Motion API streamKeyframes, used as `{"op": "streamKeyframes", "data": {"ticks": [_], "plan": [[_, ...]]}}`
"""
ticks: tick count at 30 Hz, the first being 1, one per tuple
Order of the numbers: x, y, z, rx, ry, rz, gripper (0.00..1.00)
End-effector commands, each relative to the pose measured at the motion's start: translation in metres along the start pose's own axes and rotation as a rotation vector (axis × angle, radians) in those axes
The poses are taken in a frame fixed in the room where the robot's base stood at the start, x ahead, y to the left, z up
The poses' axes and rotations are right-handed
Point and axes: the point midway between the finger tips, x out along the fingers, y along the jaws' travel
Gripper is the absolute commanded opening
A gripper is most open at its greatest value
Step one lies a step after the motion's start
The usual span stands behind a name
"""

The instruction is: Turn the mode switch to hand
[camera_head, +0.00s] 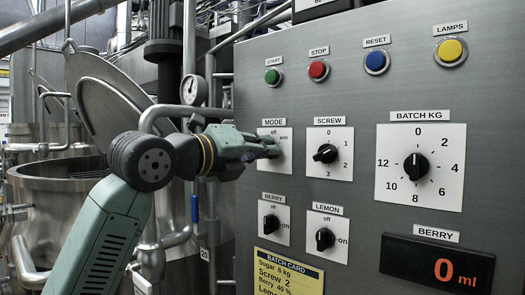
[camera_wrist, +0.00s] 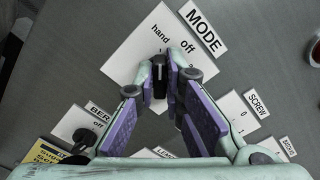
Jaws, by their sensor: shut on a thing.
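The mode switch is a black knob on a white plate (camera_head: 285,165) under the MODE label. The fingers hide the knob's lower part and the "auto" mark.
On the panel are the SCREW knob (camera_head: 326,153), BATCH KG dial (camera_head: 417,167), BERRY switch (camera_head: 271,222) and LEMON switch (camera_head: 325,239). Push buttons and a yellow lamp (camera_head: 450,51) line the top. Steel vessels (camera_head: 50,210) and pipes stand at the left.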

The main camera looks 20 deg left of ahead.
Motion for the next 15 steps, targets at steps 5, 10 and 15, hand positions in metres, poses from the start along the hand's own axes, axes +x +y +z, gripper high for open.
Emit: {"op": "streamKeyframes", "data": {"ticks": [5, 10, 15], "plan": [[-0.0002, -0.0001, 0.0006, -0.001, -0.001, -0.001, 0.18], [-0.0001, 0.0, 0.0003, -0.001, 0.0, -0.001, 0.29], [-0.0001, 0.0, 0.0002, 0.0, 0.0, 0.0, 0.3]]}}
